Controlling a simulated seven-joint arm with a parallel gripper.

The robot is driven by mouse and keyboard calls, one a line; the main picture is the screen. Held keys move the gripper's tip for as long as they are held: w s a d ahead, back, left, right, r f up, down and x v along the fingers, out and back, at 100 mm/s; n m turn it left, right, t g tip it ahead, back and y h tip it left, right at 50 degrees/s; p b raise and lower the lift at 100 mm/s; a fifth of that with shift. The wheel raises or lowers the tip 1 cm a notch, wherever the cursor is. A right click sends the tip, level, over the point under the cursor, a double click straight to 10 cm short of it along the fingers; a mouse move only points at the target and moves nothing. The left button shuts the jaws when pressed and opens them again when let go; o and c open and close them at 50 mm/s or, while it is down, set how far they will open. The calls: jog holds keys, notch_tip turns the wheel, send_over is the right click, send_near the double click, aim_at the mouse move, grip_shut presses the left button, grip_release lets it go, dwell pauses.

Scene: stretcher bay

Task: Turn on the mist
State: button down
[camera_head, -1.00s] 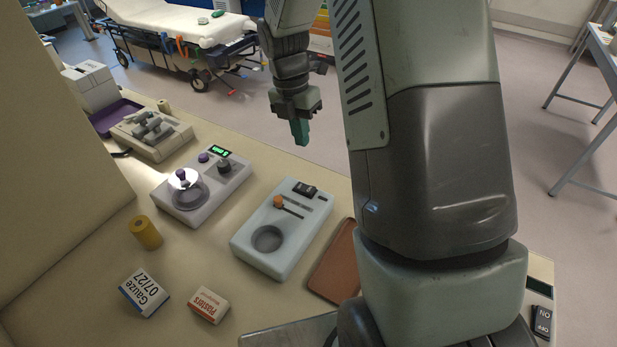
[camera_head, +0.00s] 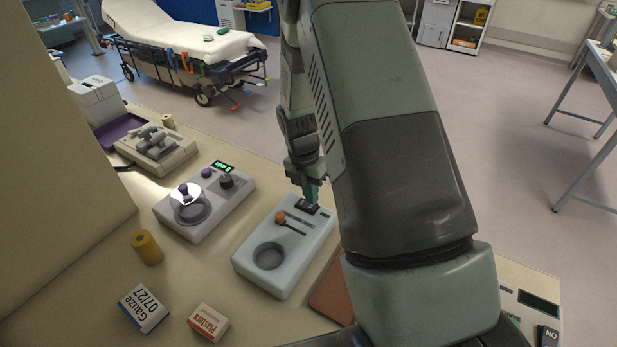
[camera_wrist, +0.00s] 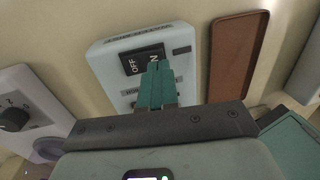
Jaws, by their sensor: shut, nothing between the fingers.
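A pale blue box (camera_head: 300,262) with a round well, an orange-knobbed lever (camera_head: 281,216) and a black rocker switch (camera_head: 301,206) stands on the bench. In the wrist view the switch (camera_wrist: 131,63) reads OFF on its left half and ON on its right half. My gripper (camera_head: 313,196) is shut and empty, its green fingertips pointing down at the switch. In the wrist view the fingertips (camera_wrist: 158,66) overlap the ON half and partly hide it. I cannot tell whether they touch it or which half is down.
Left of the box is a grey device (camera_head: 215,215) with a clear dome, knobs and a lit green display. A brown tray (camera_head: 328,295) lies close on the right, partly behind my arm. A yellow roll (camera_head: 147,247), gauze box (camera_head: 143,308) and plasters box (camera_head: 208,323) stand in front.

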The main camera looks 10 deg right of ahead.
jog(key=shift+d+f, duration=0.1)
jog(key=shift+f, duration=0.5)
jog(key=shift+s, duration=0.1)
jog(key=shift+s+d+f, duration=0.1)
jog(key=shift+d+f, duration=0.05)
jog(key=shift+f, duration=0.1)
jog(key=shift+w+a+r, duration=0.3)
jog(key=shift+w+a, duration=0.3)
